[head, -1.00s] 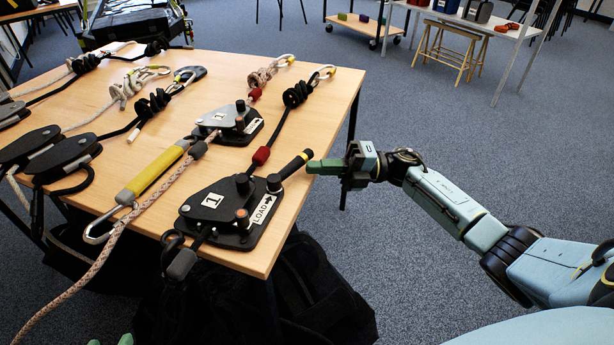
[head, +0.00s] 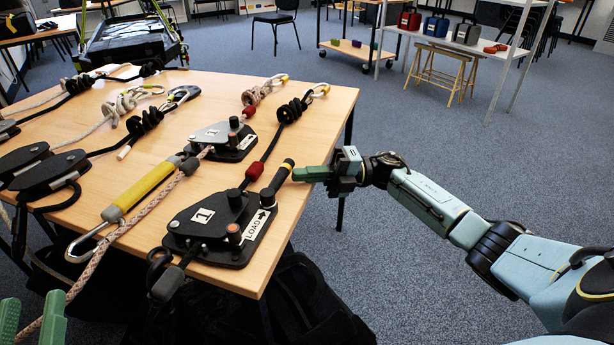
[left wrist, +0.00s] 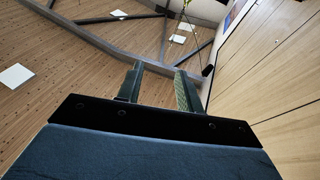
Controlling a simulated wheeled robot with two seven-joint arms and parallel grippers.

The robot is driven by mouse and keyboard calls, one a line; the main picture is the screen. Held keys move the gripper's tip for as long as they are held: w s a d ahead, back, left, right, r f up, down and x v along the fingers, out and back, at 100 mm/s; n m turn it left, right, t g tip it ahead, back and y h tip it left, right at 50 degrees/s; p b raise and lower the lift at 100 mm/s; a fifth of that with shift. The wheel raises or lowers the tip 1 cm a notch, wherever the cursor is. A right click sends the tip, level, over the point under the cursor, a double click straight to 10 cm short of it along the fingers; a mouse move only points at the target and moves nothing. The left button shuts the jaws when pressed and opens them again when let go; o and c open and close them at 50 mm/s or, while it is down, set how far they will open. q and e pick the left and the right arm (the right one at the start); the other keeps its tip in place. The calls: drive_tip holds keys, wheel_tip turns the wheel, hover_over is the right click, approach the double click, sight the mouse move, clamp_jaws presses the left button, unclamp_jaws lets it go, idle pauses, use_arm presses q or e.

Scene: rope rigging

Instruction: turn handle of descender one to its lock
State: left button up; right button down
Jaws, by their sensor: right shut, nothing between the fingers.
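Descender one (head: 204,232), a black device with a white "1" label, lies on the wooden table near its front right corner. Its handle (head: 277,181), black with a yellow ring near the tip, slants up and right from the plate, beside the LOAD label (head: 256,224). My right gripper (head: 297,174) is shut and empty. Its green fingertips are at the right side of the handle's tip and appear to touch it. My left gripper (head: 32,318) is open and empty at the lower left; its parted fingers show in the left wrist view (left wrist: 158,85).
A second descender (head: 222,140) lies behind descender one. A yellow-sleeved lanyard with carabiner (head: 145,190), black pulleys (head: 50,172) and knotted ropes crowd the table's left. A black bag (head: 300,300) lies below the front edge.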

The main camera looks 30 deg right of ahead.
drive_tip(key=shift+w+r, duration=0.1)
drive_tip(key=shift+w, duration=0.1)
idle(0.3)
